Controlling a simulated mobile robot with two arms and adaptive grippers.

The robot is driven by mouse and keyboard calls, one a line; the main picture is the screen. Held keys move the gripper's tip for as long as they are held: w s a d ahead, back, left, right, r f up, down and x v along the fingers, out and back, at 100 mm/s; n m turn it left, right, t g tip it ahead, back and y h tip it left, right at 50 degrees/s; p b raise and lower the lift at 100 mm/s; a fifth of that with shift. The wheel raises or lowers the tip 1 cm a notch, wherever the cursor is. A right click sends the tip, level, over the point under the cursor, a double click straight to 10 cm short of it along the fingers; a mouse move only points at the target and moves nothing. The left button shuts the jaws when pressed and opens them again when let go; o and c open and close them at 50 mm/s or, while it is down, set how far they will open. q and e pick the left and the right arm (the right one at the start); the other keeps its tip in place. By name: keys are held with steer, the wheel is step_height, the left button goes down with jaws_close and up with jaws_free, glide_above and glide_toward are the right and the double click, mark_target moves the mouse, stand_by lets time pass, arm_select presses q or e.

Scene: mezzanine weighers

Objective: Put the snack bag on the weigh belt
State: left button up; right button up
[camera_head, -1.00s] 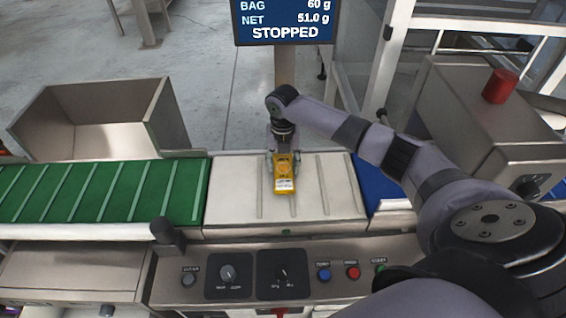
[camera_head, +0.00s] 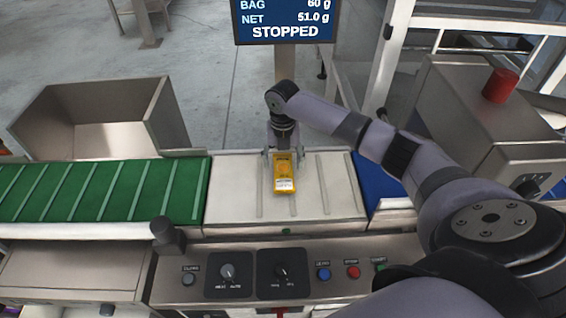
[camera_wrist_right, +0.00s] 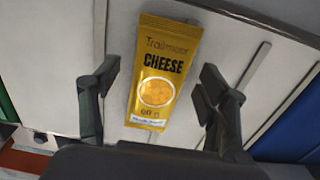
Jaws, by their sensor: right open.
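The snack bag (camera_head: 285,176) is a yellow bag that lies flat on the white weigh belt (camera_head: 235,190). In the right wrist view the bag (camera_wrist_right: 158,75) reads "Trailmoor CHEESE" and has a white label at its lower end. My right gripper (camera_head: 284,154) is at the bag's far end. Its two fingers show apart in the wrist view (camera_wrist_right: 155,100), one on each side of the bag, with gaps between them and the bag. My left gripper is not in view.
A green belt (camera_head: 100,192) adjoins on the left and a blue belt (camera_head: 378,185) on the right. An open metal bin (camera_head: 165,120) stands behind the green belt. A screen (camera_head: 284,22) reads "STOPPED". A control panel (camera_head: 255,275) runs along the front.

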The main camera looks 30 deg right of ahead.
mark_target(283, 163)
step_height(283, 163, up, 11)
steer(key=shift+b, duration=0.35)
steer(key=shift+s, duration=0.1)
stand_by(0.4)
